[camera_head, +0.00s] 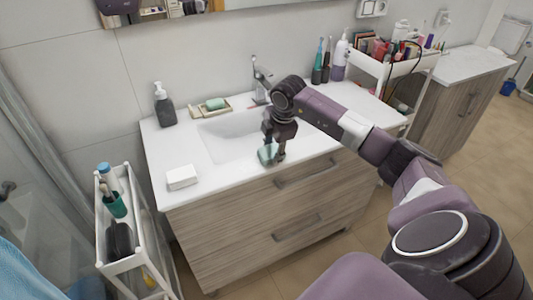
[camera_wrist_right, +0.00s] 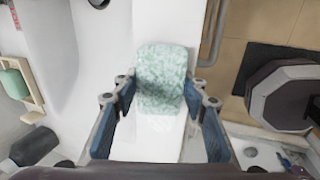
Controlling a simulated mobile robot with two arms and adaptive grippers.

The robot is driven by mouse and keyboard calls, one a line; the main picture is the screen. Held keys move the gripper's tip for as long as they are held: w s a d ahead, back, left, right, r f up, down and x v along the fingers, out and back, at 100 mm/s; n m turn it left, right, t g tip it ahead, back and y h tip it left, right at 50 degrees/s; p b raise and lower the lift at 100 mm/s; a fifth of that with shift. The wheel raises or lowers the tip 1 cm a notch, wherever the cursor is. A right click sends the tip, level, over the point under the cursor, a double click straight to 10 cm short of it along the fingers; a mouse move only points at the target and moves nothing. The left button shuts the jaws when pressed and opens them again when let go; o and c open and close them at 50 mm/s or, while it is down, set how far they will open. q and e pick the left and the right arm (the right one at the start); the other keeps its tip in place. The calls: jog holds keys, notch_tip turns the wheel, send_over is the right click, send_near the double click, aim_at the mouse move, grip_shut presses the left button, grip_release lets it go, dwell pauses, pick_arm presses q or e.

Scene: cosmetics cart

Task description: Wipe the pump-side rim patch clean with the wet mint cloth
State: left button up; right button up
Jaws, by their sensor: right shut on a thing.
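The mint cloth (camera_head: 265,154) is at the front rim of the white sink counter (camera_head: 225,176), in front of the basin (camera_head: 228,135). My right gripper (camera_head: 274,150) points down and is shut on it. In the right wrist view the speckled mint cloth (camera_wrist_right: 163,72) sits between the blue fingers of the right gripper (camera_wrist_right: 160,104), over the white rim. A dark pump bottle (camera_head: 164,106) with a white top stands at the counter's back left. I cannot make out a distinct dirty patch on the rim; the cloth and gripper cover part of it. My left gripper is not in view.
A white block (camera_head: 182,177) lies at the front left of the counter. A dish with green soap (camera_head: 215,104) and the faucet (camera_head: 261,80) are behind the basin. Narrow white cart (camera_head: 132,262) stands left; a loaded white cart (camera_head: 405,66) stands right.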

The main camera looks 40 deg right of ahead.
jog(key=shift+w+a, duration=0.2)
jog(key=shift+a, duration=0.45)
jog(key=shift+w+a, duration=0.15)
jog(key=shift+a, duration=0.45)
jog(key=shift+w+a+p, duration=0.2)
jog(key=shift+w+a, duration=0.05)
jog(key=shift+a, duration=0.95)
jog(key=shift+w+a+p, duration=0.15)
jog(key=shift+w+a, duration=0.15)
jog(key=shift+a, duration=0.85)
jog(key=shift+w+a+p, duration=0.2)
jog(key=shift+w+a, duration=0.05)
jog(key=shift+a, duration=0.95)
jog(key=shift+s+d+b, duration=0.15)
jog(key=shift+s+d, duration=0.05)
jog(key=shift+d, duration=0.65)
jog(key=shift+s+d+b, duration=0.15)
jog(key=shift+d, duration=0.65)
jog(key=shift+s+d+b, duration=0.15)
jog(key=shift+s+d, duration=0.05)
jog(key=shift+d, duration=0.65)
jog(key=shift+s+d+b, duration=0.2)
jog(key=shift+d, duration=0.55)
jog(key=shift+s+d+b, duration=0.2)
jog(key=shift+d, duration=0.55)
jog(key=shift+s+d+b, duration=0.2)
jog(key=shift+d, duration=0.55)
jog(key=shift+r+p, duration=2.35)
jog(key=shift+r, duration=1.1)
